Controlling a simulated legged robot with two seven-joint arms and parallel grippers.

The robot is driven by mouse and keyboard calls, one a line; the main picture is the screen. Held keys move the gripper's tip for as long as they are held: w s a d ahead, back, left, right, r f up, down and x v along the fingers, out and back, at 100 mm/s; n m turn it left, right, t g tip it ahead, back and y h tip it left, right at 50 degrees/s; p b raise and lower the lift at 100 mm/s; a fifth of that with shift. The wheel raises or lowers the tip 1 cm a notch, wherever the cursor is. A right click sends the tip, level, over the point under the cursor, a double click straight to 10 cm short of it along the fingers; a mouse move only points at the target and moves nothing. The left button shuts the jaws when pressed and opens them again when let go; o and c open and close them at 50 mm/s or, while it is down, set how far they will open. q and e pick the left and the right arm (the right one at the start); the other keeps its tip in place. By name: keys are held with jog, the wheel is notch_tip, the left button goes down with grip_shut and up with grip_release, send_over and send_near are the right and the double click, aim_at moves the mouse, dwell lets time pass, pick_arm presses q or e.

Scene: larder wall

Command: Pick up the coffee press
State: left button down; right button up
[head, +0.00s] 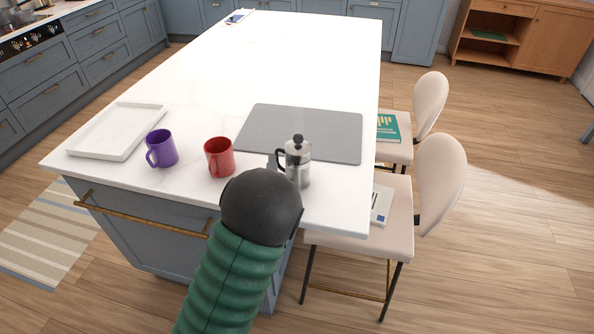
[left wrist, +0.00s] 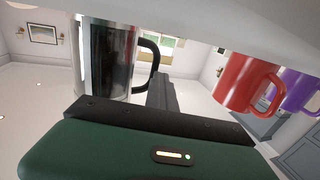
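In the left wrist view, which is upside down, the press (left wrist: 104,62) is at the left. The dark fingers (left wrist: 160,88) are close together at the middle and overlap the black handle. They look shut on it; the contact itself is partly hidden. My right gripper is out of view.
A red mug (head: 219,158) and a purple mug (head: 161,149) stand left of the press. A grey mat (head: 300,130) lies behind it, and a white tray (head: 117,131) is at far left. Chairs (head: 438,180) stand to the right.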

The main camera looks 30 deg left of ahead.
pick_arm(q)
jog(key=shift+d+r, duration=0.1)
jog(key=shift+d, duration=0.2)
jog(key=c, duration=1.4)
grip_release()
jog(key=shift+a, duration=0.25)
jog(key=shift+d, duration=0.1)
